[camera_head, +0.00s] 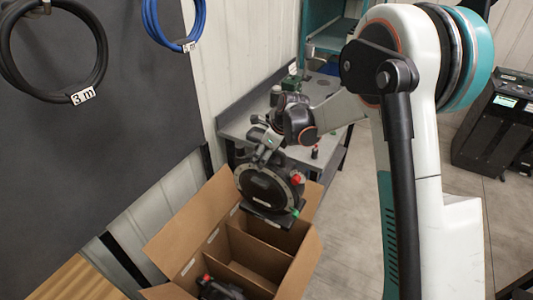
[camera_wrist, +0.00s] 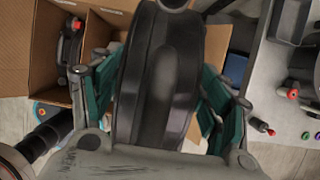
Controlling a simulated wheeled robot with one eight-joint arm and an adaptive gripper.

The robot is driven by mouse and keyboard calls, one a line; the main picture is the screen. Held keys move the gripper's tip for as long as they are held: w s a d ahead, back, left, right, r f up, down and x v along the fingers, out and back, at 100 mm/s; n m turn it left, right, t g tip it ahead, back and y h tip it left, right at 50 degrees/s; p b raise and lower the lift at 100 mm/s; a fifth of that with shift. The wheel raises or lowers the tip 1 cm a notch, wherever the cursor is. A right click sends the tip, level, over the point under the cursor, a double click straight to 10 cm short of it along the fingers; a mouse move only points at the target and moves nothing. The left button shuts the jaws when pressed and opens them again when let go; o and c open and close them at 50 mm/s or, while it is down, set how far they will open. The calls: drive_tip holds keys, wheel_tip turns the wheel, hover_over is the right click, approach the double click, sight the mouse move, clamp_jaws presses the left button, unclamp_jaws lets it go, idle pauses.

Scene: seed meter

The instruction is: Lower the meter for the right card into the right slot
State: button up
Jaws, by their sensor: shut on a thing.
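A black round meter (camera_head: 268,187) with a flat base, a red knob and a green knob hangs upright in my gripper (camera_head: 266,146). It is over the far end of an open cardboard box (camera_head: 190,262), its base near the level of the rim. In the wrist view the meter's dark body (camera_wrist: 160,75) fills the middle, between the teal fingers of my gripper (camera_wrist: 155,95), which is shut on it. The box has dividers making slots. Another dark meter (camera_head: 218,289) with a red knob sits in the nearest slot. The card labels on the box are too small to read.
A grey workbench (camera_head: 240,124) with small items stands behind the box. The box flaps (camera_head: 190,218) stand open around the rim. Cable coils (camera_head: 176,20) hang on a dark panel at left. A black machine (camera_head: 500,122) stands at far right.

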wheel_tip(320, 180, down, 26)
drive_tip(key=b, duration=1.1)
drive_tip(key=shift+s+r, duration=0.1)
drive_tip(key=shift+r, duration=0.1)
wheel_tip(320, 180, down, 19)
drive_tip(key=b, duration=1.3)
drive_tip(key=shift+r, duration=0.2)
drive_tip(key=shift+f, duration=0.6)
drive_tip(key=o, duration=2.2)
drive_tip(key=shift+c, duration=0.2)
drive_tip(key=shift+r+p, duration=2.65)
drive_tip(key=shift+r, duration=3.35)
